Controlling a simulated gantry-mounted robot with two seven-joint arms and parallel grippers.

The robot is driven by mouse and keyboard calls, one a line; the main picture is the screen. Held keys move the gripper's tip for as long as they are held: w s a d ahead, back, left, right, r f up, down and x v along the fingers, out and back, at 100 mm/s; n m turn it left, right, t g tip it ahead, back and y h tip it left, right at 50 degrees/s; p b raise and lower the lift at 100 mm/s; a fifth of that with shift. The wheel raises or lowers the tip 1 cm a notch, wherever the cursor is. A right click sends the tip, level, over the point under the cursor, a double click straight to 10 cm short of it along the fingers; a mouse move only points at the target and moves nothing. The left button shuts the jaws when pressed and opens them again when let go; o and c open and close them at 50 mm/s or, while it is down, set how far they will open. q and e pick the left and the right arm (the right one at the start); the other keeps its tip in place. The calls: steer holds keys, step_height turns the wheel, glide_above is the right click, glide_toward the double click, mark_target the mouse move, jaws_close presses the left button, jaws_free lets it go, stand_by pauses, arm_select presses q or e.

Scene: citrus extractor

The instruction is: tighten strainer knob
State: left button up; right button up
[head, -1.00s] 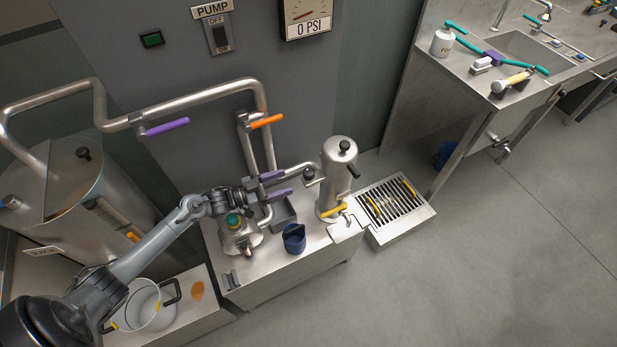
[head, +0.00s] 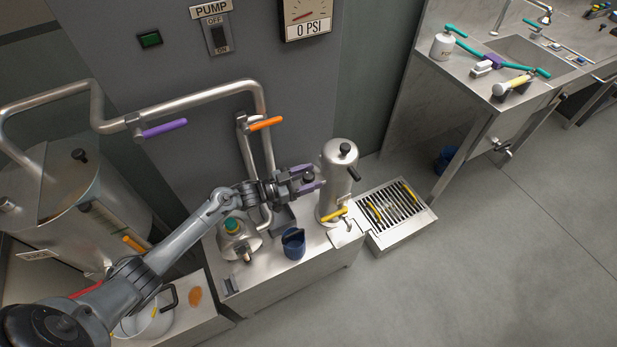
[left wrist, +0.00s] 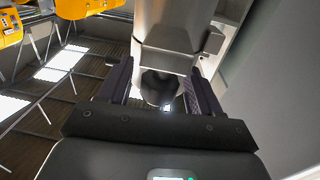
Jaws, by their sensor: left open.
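The strainer (head: 341,172) is an upright steel cylinder on the steel bench, with a black knob (head: 345,148) on its top and a dark side knob (head: 308,178) on the pipe at its left. My left gripper (head: 309,179), with purple fingers, reaches in from the left at the side knob. In the left wrist view, a dark lobed knob (left wrist: 160,87) sits between the two spread fingers of my left gripper (left wrist: 160,92), below a steel body (left wrist: 172,28). The fingers are open; whether they touch the knob is unclear. My right gripper is out of view.
A blue jug (head: 293,243) and a steel vessel with a green cap (head: 232,226) stand on the bench. A yellow lever (head: 334,215) is at the strainer's foot, beside a grated drain tray (head: 392,207). Purple (head: 165,128) and orange (head: 265,123) valve handles are on the pipes above.

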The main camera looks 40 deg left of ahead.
arm_select(q)
steer(key=shift+c, duration=0.5)
steer(key=c, duration=0.9)
steer(key=shift+o, duration=0.2)
steer(key=shift+f+m+g+h+b, duration=0.3)
steer(key=shift+m+h+b, duration=0.15)
steer(key=shift+b, duration=0.4)
steer(key=shift+r+m+g+h+b, duration=0.2)
steer(key=shift+m+g+h+b, duration=0.2)
steer(key=shift+h, duration=0.15)
steer(key=shift+r, duration=0.1)
steer(key=o, duration=1)
steer(key=shift+c, duration=0.2)
steer(key=p+v, duration=0.2)
steer(key=v, duration=0.8)
steer(key=shift+s+a, duration=0.25)
steer(key=shift+s, duration=0.05)
